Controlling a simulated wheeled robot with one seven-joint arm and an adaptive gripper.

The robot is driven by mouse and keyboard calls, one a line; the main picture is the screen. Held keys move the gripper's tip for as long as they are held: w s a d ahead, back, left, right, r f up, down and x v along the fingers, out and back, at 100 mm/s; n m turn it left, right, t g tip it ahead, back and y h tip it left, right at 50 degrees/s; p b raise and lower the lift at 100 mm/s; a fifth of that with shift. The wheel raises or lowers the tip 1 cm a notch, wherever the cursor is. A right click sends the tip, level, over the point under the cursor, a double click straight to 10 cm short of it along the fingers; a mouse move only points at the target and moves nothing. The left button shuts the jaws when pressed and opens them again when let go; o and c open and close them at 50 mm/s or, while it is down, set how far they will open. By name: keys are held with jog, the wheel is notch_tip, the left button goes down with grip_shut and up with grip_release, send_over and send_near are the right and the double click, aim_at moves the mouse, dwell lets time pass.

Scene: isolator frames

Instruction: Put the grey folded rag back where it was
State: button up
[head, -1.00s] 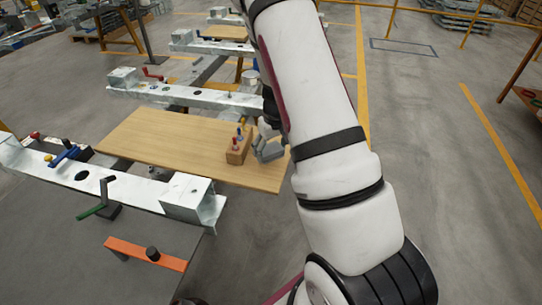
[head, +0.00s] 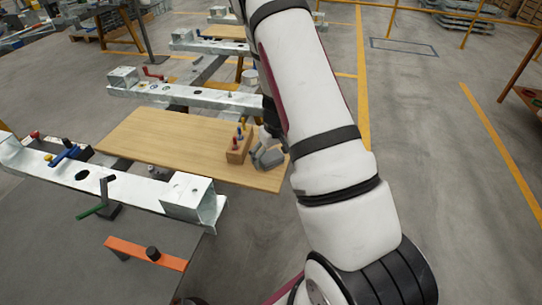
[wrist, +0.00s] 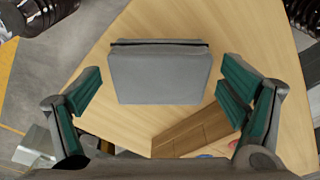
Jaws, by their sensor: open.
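The grey folded rag (wrist: 160,77) lies flat on the light wooden board (wrist: 125,120) in the wrist view. My gripper (wrist: 160,72) is open, with one green-padded finger to the left of the rag and one to the right. Gaps show between the rag and both fingers, so neither appears to touch it. In the head view, the rag (head: 270,157) appears as a small grey shape near the board's right end, partly covered by my gripper and arm.
A wooden block (head: 237,152) with coloured-handled tools stands close to the rag; it also shows in the wrist view (wrist: 195,132). Metal beams (head: 185,95) with clamps run along both long sides of the board. The board's left part is clear.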

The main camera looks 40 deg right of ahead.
aim_at(274, 159)
notch_tip(274, 159, up, 12)
jog(key=s, duration=0.2)
jog(key=s+a+r+y, duration=0.2)
jog(key=s+a+r, duration=0.1)
jog(key=a+r, duration=0.75)
jog(key=s+a+r+n+t, duration=0.1)
jog(key=s+a+r, duration=0.5)
jog(key=s+r, duration=0.1)
jog(key=s+a+r+h, duration=0.1)
jog(key=s+a+r, duration=0.1)
jog(key=s, duration=0.6)
jog(key=s+a+r, duration=0.2)
jog(key=s+a, duration=0.1)
jog(key=s, duration=0.5)
jog(key=shift+s+r+t+h+p, duration=0.3)
jog(key=shift+s+r+h+p, duration=0.05)
jog(key=shift+s+r+h, duration=0.05)
